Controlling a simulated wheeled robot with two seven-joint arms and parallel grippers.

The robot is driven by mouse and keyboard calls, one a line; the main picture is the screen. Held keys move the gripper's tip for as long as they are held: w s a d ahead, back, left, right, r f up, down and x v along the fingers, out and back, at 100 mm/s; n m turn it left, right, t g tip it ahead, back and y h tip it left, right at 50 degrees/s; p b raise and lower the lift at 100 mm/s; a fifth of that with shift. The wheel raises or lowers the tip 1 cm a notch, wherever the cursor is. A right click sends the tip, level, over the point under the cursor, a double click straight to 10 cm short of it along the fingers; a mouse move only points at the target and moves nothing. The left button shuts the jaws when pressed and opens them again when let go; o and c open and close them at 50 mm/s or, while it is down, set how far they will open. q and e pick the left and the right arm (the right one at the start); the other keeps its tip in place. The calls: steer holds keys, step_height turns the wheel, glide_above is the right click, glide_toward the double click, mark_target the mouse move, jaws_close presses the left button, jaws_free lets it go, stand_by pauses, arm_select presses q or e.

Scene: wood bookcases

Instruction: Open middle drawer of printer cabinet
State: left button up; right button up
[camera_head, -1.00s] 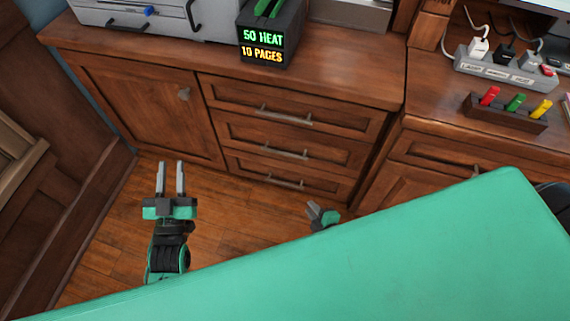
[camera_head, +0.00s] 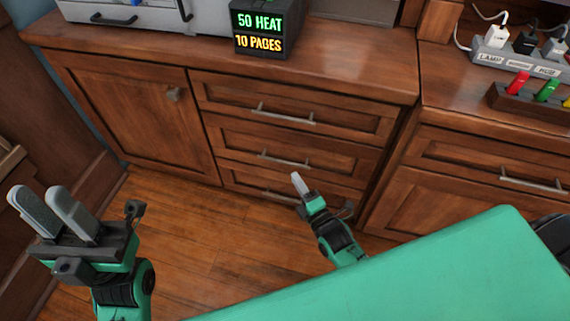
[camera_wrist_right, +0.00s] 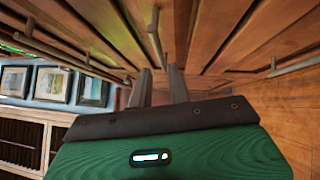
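The printer cabinet (camera_head: 130,118) has three stacked drawers, all closed. The middle drawer (camera_head: 345,158) has a horizontal metal bar handle (camera_head: 284,160). My right gripper (camera_head: 297,177) is low in front of the drawers, just below that handle in the head view. In the right wrist view the right gripper (camera_wrist_right: 159,80) shows two fingers apart with nothing between them. A bar handle, apparently the middle one (camera_wrist_right: 154,38), lies ahead of the fingertips, with no clear contact. My left gripper (camera_head: 40,200) is open and empty at the left, away from the cabinet.
The top drawer handle (camera_head: 283,114) and bottom drawer handle (camera_head: 268,195) stick out above and below. A printer (camera_head: 125,14) and a display box (camera_head: 258,32) stand on the cabinet. A desk with a drawer (camera_head: 490,165) adjoins at right. Open floor (camera_head: 200,235) lies in front.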

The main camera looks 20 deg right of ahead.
mark_target(285, 162)
steer(key=b+x, duration=0.1)
steer(key=x, duration=0.6)
steer(key=shift+w+a+b, duration=0.1)
steer(key=shift+w+b, duration=0.2)
steer(key=shift+b, duration=0.05)
jaws_close()
